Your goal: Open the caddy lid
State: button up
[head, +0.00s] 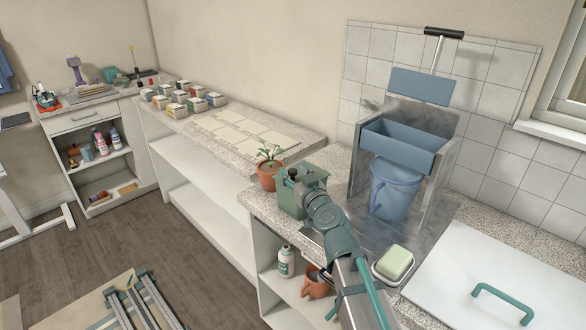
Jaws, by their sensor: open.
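A green box-shaped container (287,200), which appears to be the caddy, stands on the speckled counter left of the sink unit. Its top is partly hidden by my arm, so I cannot tell clearly how its lid sits. My gripper (298,178) is at the far end of my arm, over or right beside the top of the green container. It is open. The fingertips are small and dark here, and I cannot tell whether they touch the lid.
A potted plant (268,172) stands close left of the container. To the right are a blue bucket (391,190) under a blue trough (398,145), and a soap dish (393,265). A white panel with a teal handle (503,303) lies at front right.

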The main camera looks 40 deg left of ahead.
jog(key=shift+x, duration=0.75)
jog(key=shift+c, duration=0.4)
grip_shut()
